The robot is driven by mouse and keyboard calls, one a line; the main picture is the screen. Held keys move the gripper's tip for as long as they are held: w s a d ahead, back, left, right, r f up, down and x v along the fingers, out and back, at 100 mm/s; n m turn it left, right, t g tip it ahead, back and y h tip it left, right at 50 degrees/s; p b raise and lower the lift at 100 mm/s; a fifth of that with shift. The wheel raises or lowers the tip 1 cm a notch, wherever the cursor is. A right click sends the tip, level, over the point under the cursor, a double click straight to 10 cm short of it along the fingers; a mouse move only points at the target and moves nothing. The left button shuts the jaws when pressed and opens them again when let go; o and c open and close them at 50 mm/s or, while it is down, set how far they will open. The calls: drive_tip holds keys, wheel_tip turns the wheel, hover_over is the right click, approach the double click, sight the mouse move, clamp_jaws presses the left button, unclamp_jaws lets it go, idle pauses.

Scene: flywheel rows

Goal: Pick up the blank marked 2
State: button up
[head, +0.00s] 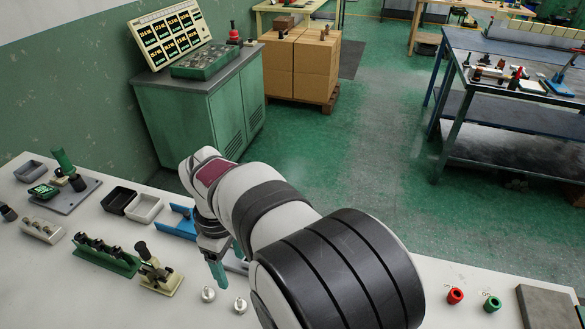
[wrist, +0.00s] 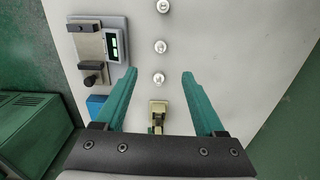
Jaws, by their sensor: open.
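Three small round silvery blanks lie in a row on the pale bench in the wrist view: a far one (wrist: 163,7), a middle one (wrist: 161,46) and a near one (wrist: 158,79). I cannot read any number on them, so I cannot tell which is marked 2. Two blanks also show in the head view, one at left (head: 208,294) and one at right (head: 240,305); my arm likely hides the third. My gripper (wrist: 159,73) is open and empty, its green fingers appearing either side of the near blank. In the head view my gripper (head: 218,273) points down above the bench.
A cream toggle clamp (head: 155,273) stands close by and shows between the fingers in the wrist view (wrist: 157,113). A green rack (head: 105,254), a blue holder (head: 178,222) and two small bins (head: 131,204) are at left. A grey gauge with a display (wrist: 100,45) stands left of the blanks.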

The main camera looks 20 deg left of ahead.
sight(239, 299)
drive_tip(key=f, duration=1.6)
drive_tip(key=shift+s+a, duration=0.1)
drive_tip(key=shift+a, duration=0.1)
clamp_jaws()
